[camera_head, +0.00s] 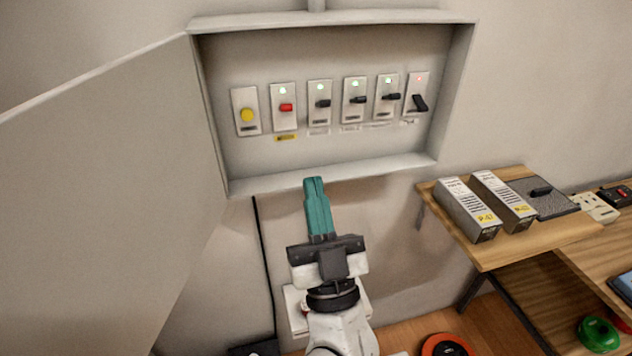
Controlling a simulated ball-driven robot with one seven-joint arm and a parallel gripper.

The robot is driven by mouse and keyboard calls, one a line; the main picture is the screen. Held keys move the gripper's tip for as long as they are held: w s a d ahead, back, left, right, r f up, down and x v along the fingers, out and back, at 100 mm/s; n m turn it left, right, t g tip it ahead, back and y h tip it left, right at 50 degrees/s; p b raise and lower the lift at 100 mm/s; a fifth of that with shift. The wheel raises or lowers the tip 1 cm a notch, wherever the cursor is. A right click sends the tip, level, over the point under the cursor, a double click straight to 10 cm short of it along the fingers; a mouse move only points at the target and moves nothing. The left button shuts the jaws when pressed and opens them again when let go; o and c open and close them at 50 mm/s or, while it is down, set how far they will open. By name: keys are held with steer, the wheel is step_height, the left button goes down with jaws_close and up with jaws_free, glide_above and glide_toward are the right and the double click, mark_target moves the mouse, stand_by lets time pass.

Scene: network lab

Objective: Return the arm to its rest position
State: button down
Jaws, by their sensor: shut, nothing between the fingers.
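My gripper (315,181) has teal fingers that are shut with nothing between them. It points up and away from me, and in the picture its tips overlap the lower edge of the wall cabinet (330,171). Whether it touches the cabinet I cannot tell. My white arm (338,330) comes up from the bottom middle of the view.
The cabinet door (95,200) stands open at the left. Inside are a yellow button (247,115), a red switch (286,107) and several black levers; the rightmost lever (420,103) is tilted under a red light. A wooden shelf (480,255) with two boxes juts out at right.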

steer(key=s+d+f+n+g+h, duration=0.1)
steer(key=s+d+f+n+g, duration=0.1)
steer(key=d+f+g, duration=0.85)
steer(key=s+d+f+n+g+h, duration=0.1)
steer(key=d+f+g, duration=0.35)
steer(key=f, duration=1.05)
steer(key=s+d+f+m+g+h, duration=0.2)
steer(key=s+d+f+g, duration=0.1)
steer(key=s, duration=0.5)
steer(key=s+d+f+m+g+h, duration=0.1)
steer(key=s+d+f+m+g, duration=0.1)
steer(key=s, duration=0.6)
steer(key=s+d+f+m+g+h, duration=0.2)
steer(key=s+d+f+g, duration=0.3)
steer(key=s+d, duration=0.3)
steer(key=shift+s+f+m+h, duration=0.3)
steer(key=shift+s+f+m, duration=0.1)
steer(key=shift+s+f, duration=0.2)
steer(key=shift+w+d, duration=0.1)
